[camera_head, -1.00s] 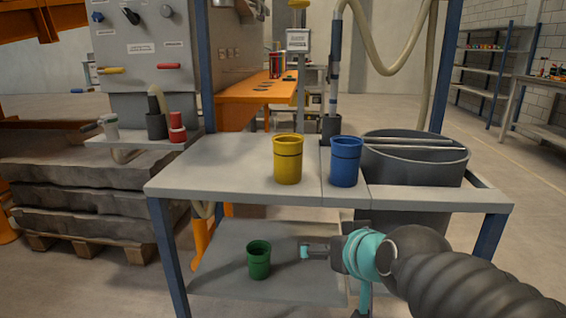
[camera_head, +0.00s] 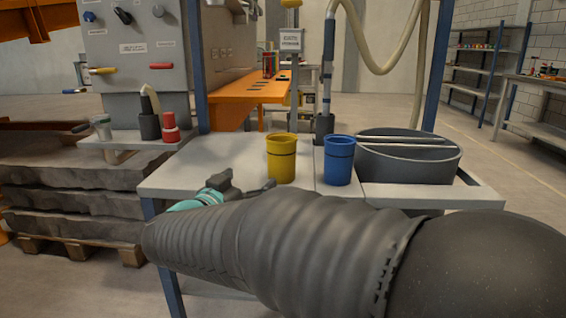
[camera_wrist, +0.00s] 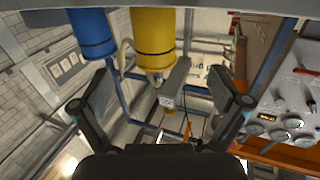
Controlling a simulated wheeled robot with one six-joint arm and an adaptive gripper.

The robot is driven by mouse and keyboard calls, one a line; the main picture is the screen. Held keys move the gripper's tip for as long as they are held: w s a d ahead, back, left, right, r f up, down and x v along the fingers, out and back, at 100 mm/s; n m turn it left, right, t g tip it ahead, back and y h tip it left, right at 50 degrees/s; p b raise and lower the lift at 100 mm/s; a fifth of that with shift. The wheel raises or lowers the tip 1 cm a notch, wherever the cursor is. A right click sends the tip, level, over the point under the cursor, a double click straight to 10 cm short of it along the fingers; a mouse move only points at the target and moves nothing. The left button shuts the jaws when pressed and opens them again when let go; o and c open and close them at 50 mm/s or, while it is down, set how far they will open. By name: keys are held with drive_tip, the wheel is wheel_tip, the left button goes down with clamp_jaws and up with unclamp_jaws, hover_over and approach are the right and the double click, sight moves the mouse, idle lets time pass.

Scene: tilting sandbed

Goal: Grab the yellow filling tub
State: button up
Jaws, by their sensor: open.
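The yellow tub (camera_head: 281,158) stands upright on the grey table top, left of the blue tub (camera_head: 339,160). My gripper (camera_head: 250,186) is low over the table's front edge, just in front and to the left of the yellow tub, partly hidden by my arm. In the wrist view, the picture is upside down. The yellow tub (camera_wrist: 153,35) hangs at the top, ahead of my two spread fingers (camera_wrist: 161,88), with the blue tub (camera_wrist: 91,33) to its left. The fingers are open and empty. A gap between them and the yellow tub cannot be judged exactly.
A dark grey bin (camera_head: 408,165) with bars across it sits right of the blue tub. The table top (camera_head: 200,160) is clear left of the yellow tub. A control cabinet (camera_head: 140,45) stands at the back left. My arm covers the lower shelf.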

sight(273, 164)
drive_tip(key=x, duration=0.8)
drive_tip(key=shift+w+d+f, duration=0.1)
drive_tip(key=shift+d, duration=0.2)
drive_tip(key=x, duration=0.5)
drive_tip(key=shift+d+f, duration=0.15)
drive_tip(key=shift+d, duration=0.1)
drive_tip(key=c, duration=1.3)
